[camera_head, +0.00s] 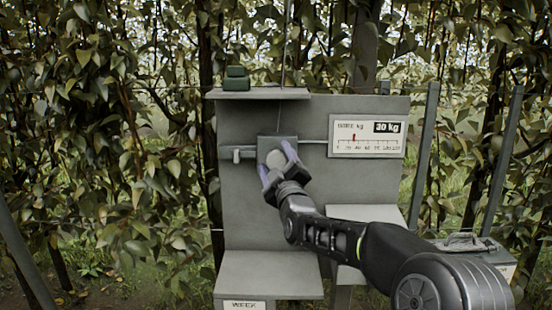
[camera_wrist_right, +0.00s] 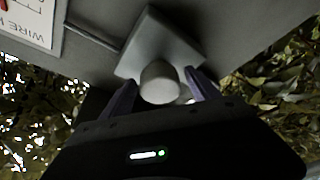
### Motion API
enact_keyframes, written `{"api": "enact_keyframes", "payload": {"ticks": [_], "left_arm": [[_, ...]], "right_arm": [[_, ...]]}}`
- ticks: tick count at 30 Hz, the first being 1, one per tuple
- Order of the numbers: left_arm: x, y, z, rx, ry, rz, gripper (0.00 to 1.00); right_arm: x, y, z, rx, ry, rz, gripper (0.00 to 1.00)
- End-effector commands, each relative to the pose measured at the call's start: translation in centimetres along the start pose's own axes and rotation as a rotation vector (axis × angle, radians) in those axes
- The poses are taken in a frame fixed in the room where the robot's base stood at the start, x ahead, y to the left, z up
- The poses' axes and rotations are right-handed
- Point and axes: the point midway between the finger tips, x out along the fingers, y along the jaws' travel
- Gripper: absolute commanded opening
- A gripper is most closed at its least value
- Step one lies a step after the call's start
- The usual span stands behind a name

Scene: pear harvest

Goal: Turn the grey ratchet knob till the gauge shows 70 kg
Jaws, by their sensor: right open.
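The grey ratchet knob (camera_head: 275,159) sits on a square grey housing (camera_head: 265,142) on the upright panel. In the right wrist view the round knob (camera_wrist_right: 160,82) stands out from its housing (camera_wrist_right: 158,45). My right gripper (camera_head: 277,160) is open, with its two purple fingers on either side of the knob. I cannot tell if the fingers touch it. The wire gauge (camera_head: 367,136) is on the panel to the right. It reads 30 kg, with a red mark low on its scale. My left gripper is not in view.
A green block (camera_head: 236,79) stands on the top shelf (camera_head: 262,94). A wire rises from the housing. A lower shelf (camera_head: 268,273) bears a label reading WEEK. Grey posts (camera_head: 425,150) and leafy trees surround the panel.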

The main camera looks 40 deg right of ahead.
Motion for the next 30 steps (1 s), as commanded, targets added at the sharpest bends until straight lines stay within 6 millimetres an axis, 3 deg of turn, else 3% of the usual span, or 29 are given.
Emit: {"api": "enact_keyframes", "payload": {"ticks": [7,30], "left_arm": [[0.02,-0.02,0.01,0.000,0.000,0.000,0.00],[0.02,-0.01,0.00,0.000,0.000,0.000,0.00]], "right_arm": [[0.03,-0.05,0.04,0.000,0.000,0.000,0.69],[0.01,-0.02,0.01,0.000,0.000,0.000,0.08]]}}
